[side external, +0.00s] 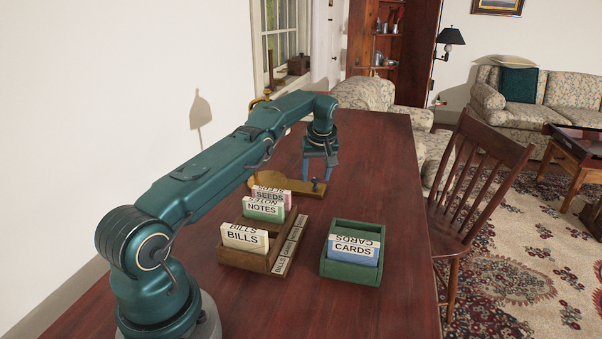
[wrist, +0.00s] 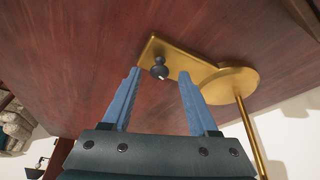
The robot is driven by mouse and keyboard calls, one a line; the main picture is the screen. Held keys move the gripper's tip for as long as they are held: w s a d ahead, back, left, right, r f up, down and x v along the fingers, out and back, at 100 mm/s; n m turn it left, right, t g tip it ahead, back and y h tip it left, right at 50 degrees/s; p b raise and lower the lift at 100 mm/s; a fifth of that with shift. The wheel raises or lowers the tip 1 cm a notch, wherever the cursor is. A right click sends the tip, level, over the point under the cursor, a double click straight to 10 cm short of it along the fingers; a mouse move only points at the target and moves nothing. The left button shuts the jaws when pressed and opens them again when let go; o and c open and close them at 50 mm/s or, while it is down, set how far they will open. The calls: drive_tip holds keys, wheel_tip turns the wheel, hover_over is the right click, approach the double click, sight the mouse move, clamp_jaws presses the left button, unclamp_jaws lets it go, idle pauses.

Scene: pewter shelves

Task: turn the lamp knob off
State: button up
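The lamp's flat brass base (side external: 303,189) lies on the dark red table beyond the card boxes. Its small dark lamp knob (side external: 316,185) stands up from the right part of the base. In the wrist view the knob (wrist: 160,69) has a pale mark and sits on the narrow brass plate. A round brass disc (wrist: 230,84) and a brass stem (wrist: 251,137) are to its right. My gripper (wrist: 159,74) is open, with its two blue fingers apart and the knob showing between their tips. The side view shows my gripper (side external: 319,172) above the base. Whether the fingers touch the knob cannot be told.
A wooden box (side external: 233,257) with BILLS, NOTES and SEEDS cards stands nearer than the lamp. A green box (side external: 350,268) with CARDS is to its right. A wooden chair (side external: 476,170) stands by the table's right edge. The tabletop right of the base is clear.

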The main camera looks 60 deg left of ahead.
idle(0.3)
drive_tip(key=shift+v, duration=2.55)
